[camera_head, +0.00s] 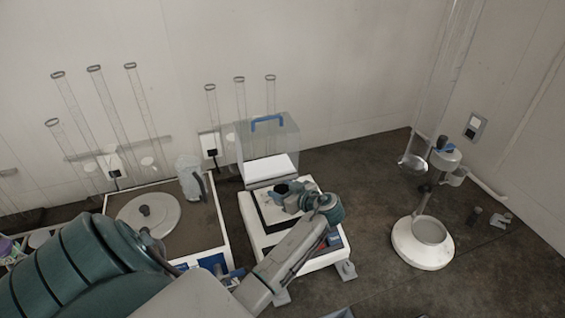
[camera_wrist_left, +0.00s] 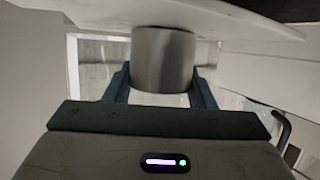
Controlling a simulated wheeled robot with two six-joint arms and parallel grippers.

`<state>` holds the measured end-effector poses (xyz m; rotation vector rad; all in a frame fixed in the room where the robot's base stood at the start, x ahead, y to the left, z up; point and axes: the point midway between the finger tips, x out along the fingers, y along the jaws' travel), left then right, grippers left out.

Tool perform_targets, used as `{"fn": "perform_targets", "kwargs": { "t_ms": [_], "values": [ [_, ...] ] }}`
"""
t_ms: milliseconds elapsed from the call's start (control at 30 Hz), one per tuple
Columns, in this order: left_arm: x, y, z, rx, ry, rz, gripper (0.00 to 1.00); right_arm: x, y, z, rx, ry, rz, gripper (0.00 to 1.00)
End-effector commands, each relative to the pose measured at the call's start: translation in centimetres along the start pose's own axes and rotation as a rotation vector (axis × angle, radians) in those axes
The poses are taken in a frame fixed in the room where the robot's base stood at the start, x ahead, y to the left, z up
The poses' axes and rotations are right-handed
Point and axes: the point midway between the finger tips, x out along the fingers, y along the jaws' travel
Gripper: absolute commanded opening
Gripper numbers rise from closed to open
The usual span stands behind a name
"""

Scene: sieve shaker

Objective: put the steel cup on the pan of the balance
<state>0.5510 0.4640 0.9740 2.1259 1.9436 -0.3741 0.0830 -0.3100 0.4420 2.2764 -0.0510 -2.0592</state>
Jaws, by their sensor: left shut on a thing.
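The steel cup (camera_wrist_left: 162,60) is a plain grey cylinder between the two fingers of my left gripper (camera_wrist_left: 162,88) in the left wrist view. The gripper is shut on it. In the head view my left gripper (camera_head: 287,190) is above the back part of the white balance (camera_head: 257,240), with its dark plate partly covered by my arm. The cup is small and dark there, mostly hidden by the gripper. I cannot tell whether the cup touches the pan. My right gripper is not in view.
A clear box with a blue handle (camera_head: 267,122) stands behind the balance. A tray with a round lid (camera_head: 147,215) and a clear jug (camera_head: 190,178) is to the left. A white-based stand (camera_head: 422,250) is at the right. Tall glass tubes line the back wall.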

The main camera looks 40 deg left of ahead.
Motion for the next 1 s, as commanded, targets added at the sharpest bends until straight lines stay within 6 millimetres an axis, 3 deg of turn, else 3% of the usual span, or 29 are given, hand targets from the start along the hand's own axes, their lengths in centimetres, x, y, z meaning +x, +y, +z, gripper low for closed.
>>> {"fn": "perform_targets", "kwargs": {
  "t_ms": [133,167,233,267,667,1000],
  "values": [
    [0.1,0.0,0.4,0.0,0.0,0.0,0.24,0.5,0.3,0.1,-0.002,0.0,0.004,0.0],
    [0.1,0.0,0.2,0.0,0.0,0.0,0.56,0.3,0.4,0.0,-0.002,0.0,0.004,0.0],
    [0.1,0.0,0.2,0.0,0.0,0.0,0.7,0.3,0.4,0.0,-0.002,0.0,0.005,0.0],
    [0.1,0.0,0.2,0.0,0.0,0.0,0.72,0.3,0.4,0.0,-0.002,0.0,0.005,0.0],
    [-0.5,0.0,0.2,-0.001,-0.002,0.001,0.72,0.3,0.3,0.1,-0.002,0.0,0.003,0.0],
    [-7.4,0.1,0.5,-0.004,-0.006,0.002,0.72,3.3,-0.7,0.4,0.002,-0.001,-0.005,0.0]
  ]
}}
